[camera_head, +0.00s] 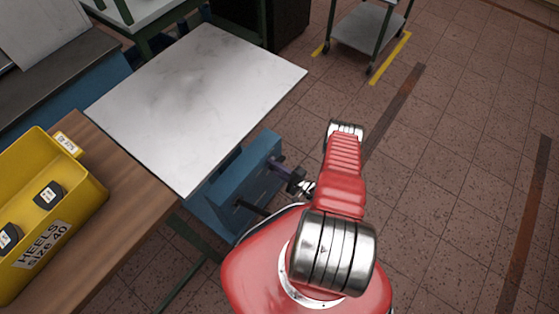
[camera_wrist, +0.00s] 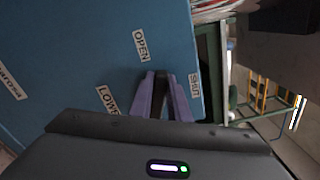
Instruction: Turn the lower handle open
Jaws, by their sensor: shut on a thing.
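The blue cabinet (camera_wrist: 75,50) fills the left of the wrist view, with labels "OPEN" (camera_wrist: 141,43), "SHUT" (camera_wrist: 194,86) and a partly hidden "LOWER" (camera_wrist: 107,100). My gripper (camera_wrist: 163,98) has its purple fingers shut on the dark lower handle (camera_wrist: 161,88), between these labels. The handle's far end and pivot are hidden, so its exact angle is hard to tell. In the head view my gripper (camera_head: 281,166) reaches the right face of the blue cabinet (camera_head: 232,185), below the pale top.
A dark bar (camera_head: 250,207) sticks out of the same cabinet face, nearer the camera. A pale metal top (camera_head: 200,100) covers the cabinet. A yellow bin (camera_head: 85,205) marked "HEELS" stands on a wooden bench (camera_head: 130,215) at left. A trolley (camera_head: 365,28) stands behind; the right floor is clear.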

